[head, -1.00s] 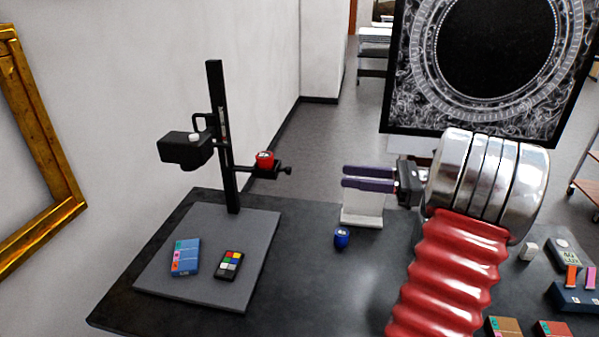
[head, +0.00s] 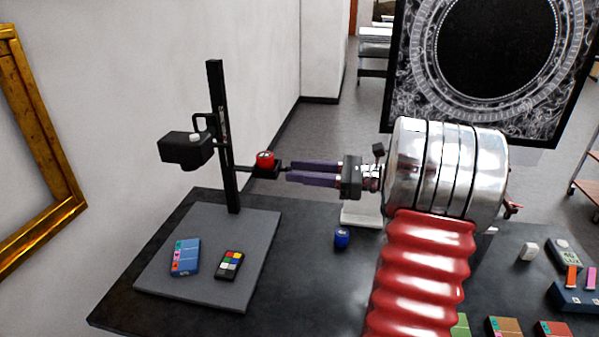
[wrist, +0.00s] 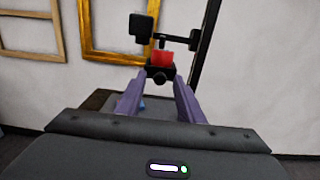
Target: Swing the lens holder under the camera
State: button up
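The camera (head: 185,149) is a black box on the upright column (head: 222,140) of the copy stand. The lens holder (head: 262,172) is a short black arm, carrying a red lens (head: 265,159); it sticks out to the column's right, away from beneath the camera. My gripper (head: 290,172) has purple fingers pointing left, at the holder's outer end. In the wrist view the fingers (wrist: 162,80) are spread apart. The holder's dark end (wrist: 160,73) shows ahead between their tips, below the red lens (wrist: 163,58). I cannot tell whether they touch.
The grey baseboard (head: 215,220) bears a blue box (head: 186,257) and a colour chart (head: 229,265). A blue jar (head: 342,237) and a white block (head: 361,216) stand on the dark table right of it. A gilt frame (head: 60,170) hangs at left.

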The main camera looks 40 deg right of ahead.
jog(key=shift+w+a, duration=0.1)
jog(key=shift+w, duration=0.05)
grip_shut()
dwell(0.4)
jog(key=shift+a, duration=0.15)
dwell(0.3)
